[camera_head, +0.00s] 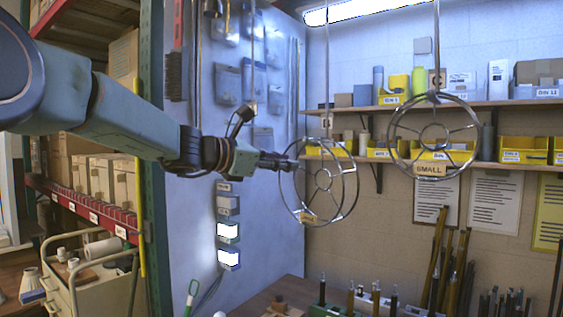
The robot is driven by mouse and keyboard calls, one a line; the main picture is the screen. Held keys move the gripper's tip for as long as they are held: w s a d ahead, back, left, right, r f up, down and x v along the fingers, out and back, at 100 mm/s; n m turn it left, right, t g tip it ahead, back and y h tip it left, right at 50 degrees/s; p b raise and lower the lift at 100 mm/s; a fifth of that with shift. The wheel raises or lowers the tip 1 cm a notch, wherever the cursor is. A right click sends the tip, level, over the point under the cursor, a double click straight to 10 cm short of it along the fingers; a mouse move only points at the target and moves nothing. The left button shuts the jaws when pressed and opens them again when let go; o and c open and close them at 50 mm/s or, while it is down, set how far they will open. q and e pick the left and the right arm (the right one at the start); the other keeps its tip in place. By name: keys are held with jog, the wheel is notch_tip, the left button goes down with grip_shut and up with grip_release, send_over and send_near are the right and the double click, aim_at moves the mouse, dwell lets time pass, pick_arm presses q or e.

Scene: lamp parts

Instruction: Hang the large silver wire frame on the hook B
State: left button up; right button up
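A large silver wire frame (357,186), with rings, spokes and a small tan tag, is upright and turned partly sideways in the middle of the head view. My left gripper (287,163) reaches its left rim from the left, and its fingers look closed on the rim. A thin hanging rod with a small tag (327,123), whose letter is hard to read, comes down to the frame's top. I cannot tell whether the frame rests on its hook. A second wire frame, tagged SMALL (478,130), hangs from another rod (437,50) at right. My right gripper is out of view.
Shelves with yellow bins (524,150) line the back wall. A pegboard panel (275,220) with hanging tools stands behind my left arm. A bench (275,291) with upright rods and tools lies below. A cart (95,290) stands at lower left.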

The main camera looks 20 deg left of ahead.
pick_arm(q)
jog(key=shift+s+r, duration=0.15)
jog(key=shift+s, duration=0.05)
jog(key=v, duration=0.7)
jog(key=shift+s+a, duration=0.1)
jog(key=shift+s, duration=0.15)
